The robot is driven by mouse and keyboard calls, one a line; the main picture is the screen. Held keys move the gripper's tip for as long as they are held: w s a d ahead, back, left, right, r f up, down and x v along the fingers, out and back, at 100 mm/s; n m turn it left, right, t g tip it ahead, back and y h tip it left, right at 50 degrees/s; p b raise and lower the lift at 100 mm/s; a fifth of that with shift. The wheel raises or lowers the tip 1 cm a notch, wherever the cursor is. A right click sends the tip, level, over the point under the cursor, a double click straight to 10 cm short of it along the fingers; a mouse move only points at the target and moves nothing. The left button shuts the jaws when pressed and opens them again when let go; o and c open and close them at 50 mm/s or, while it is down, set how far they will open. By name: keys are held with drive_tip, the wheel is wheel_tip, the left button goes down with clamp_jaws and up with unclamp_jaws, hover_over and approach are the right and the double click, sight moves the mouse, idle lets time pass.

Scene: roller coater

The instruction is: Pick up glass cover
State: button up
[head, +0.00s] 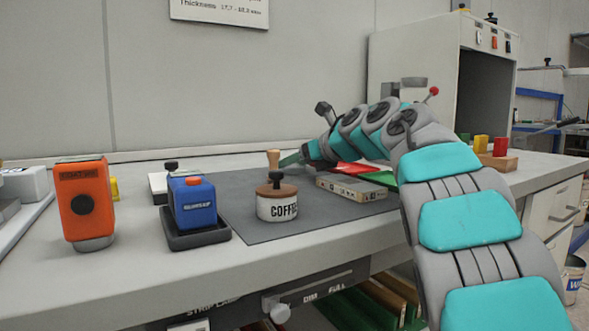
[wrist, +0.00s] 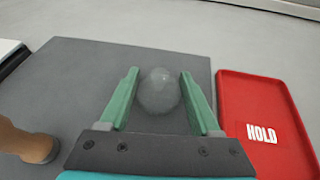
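The glass cover (wrist: 159,91) is a round, clear, greyish piece on the dark grey mat (wrist: 75,72) in the wrist view. My gripper (wrist: 158,75) is open, with one green finger on each side of the cover and a visible gap to each. I cannot tell the height of the fingers above the mat. In the head view my gripper (head: 290,159) reaches over the back of the mat (head: 245,190), behind a wooden-handled item. The glass cover cannot be made out there.
A red HOLD tray (wrist: 262,120) lies right of my gripper, and a wooden handle (wrist: 25,142) is at left. A labelled box (head: 351,187) lies at right.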

drive_tip(key=c, duration=0.8)
